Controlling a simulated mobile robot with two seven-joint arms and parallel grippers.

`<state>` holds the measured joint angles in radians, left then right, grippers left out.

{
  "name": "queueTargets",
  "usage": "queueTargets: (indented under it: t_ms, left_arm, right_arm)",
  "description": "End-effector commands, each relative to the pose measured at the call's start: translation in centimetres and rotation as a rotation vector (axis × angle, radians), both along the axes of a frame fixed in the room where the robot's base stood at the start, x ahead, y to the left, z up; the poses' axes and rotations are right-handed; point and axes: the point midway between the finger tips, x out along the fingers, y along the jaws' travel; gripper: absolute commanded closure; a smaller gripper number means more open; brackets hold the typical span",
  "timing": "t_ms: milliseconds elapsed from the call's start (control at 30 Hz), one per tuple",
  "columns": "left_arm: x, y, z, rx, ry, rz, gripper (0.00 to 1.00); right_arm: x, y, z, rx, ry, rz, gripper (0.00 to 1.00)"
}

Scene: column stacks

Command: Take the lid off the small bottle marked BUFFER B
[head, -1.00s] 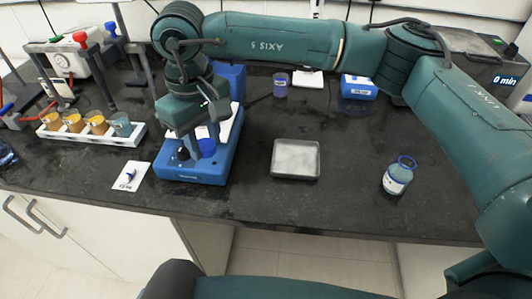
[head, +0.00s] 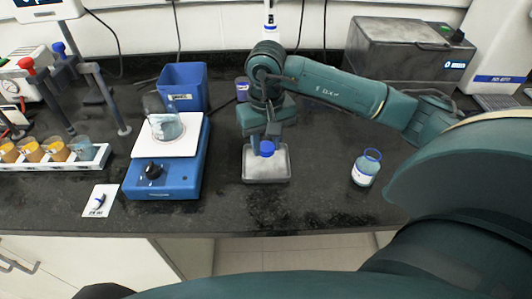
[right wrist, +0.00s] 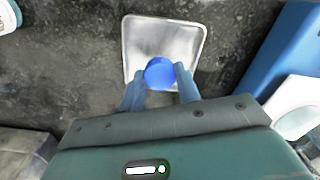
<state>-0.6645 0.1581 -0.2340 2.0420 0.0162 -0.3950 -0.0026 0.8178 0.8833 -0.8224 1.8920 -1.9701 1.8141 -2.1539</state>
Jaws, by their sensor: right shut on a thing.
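My right gripper (head: 267,146) is shut on a round blue lid (head: 267,149) over the square metal tray (head: 266,178). The lid also shows in the right wrist view (right wrist: 159,73), between the fingertips, in front of the tray (right wrist: 185,38). I cannot tell whether the lid touches the tray. A glass bottle (head: 364,170) with a blue ring at its neck stands upright to the right of the tray. Its mouth looks open. The writing on its white label is too small to read. My left gripper is not in view.
A blue hotplate (head: 163,178) with a glass beaker (head: 167,127) on it stands left of the tray. A rack of beakers (head: 88,162) and a white card (head: 100,201) are farther left. A blue bin (head: 183,86) stands behind. The bench between tray and bottle is clear.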

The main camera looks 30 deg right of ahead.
Motion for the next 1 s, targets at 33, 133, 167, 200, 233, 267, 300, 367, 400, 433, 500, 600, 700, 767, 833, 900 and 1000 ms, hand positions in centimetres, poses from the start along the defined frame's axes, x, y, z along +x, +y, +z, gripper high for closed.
queueTargets:
  t_ms: [33, 133, 167, 200, 233, 267, 300, 367, 400, 433, 500, 600, 700, 767, 833, 900, 1000]
  left_arm:
    - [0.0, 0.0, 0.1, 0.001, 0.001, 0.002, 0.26]
    - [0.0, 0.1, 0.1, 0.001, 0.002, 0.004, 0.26]
    - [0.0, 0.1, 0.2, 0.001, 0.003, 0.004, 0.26]
    - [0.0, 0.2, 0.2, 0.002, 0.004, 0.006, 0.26]
    - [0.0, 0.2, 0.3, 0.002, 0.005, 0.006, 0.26]
    - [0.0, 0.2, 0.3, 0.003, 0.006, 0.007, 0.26]
    - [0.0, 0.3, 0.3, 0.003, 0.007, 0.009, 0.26]
    - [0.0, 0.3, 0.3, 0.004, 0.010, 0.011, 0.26]
    - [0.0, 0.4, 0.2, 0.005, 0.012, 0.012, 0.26]
    - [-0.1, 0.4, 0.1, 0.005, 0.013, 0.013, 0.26]
    - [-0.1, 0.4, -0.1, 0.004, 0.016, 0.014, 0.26]
    - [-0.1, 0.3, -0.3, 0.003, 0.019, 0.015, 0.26]
    - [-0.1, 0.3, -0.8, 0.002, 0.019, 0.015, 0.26]
    - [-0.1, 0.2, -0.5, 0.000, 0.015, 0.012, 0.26]
    - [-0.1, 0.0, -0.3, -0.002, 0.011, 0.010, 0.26]
    - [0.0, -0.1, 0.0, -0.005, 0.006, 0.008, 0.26]
    - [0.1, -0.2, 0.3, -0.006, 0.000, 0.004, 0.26]
  right_arm:
    - [0.0, 0.0, -0.3, -0.001, 0.001, 0.000, 0.95]
    - [0.0, 0.0, -1.1, 0.000, 0.002, 0.001, 0.95]
    - [-0.1, 0.1, -1.4, 0.001, 0.003, 0.001, 0.95]
    - [-0.1, 0.1, -2.0, 0.000, 0.004, 0.002, 0.95]
    - [-0.1, 0.1, -2.5, 0.000, 0.005, 0.002, 0.95]
    - [-0.1, 0.1, -2.9, 0.001, 0.005, 0.002, 0.95]
    - [-0.1, 0.1, -3.5, 0.000, 0.005, 0.001, 0.95]
    - [-0.1, 0.1, -4.0, 0.001, 0.003, 0.002, 0.95]
    - [0.0, 0.1, -4.2, 0.000, 0.001, 0.002, 0.95]
    - [0.0, 0.1, -4.2, 0.000, 0.000, 0.003, 0.95]
    - [0.0, 0.1, -4.2, 0.000, -0.001, 0.003, 0.95]
    - [0.0, 0.1, -4.2, 0.000, -0.001, 0.003, 0.95]
    - [0.0, 0.1, -4.6, 0.000, -0.001, 0.003, 0.95]
    - [0.0, 0.1, -4.5, 0.000, -0.001, 0.003, 0.65]
    - [0.0, 0.1, -4.5, 0.000, -0.001, 0.003, 0.59]
    - [0.0, 0.1, -4.5, 0.000, 0.000, 0.003, 0.54]
    - [0.0, 0.1, -4.5, 0.000, 0.000, 0.003, 0.46]
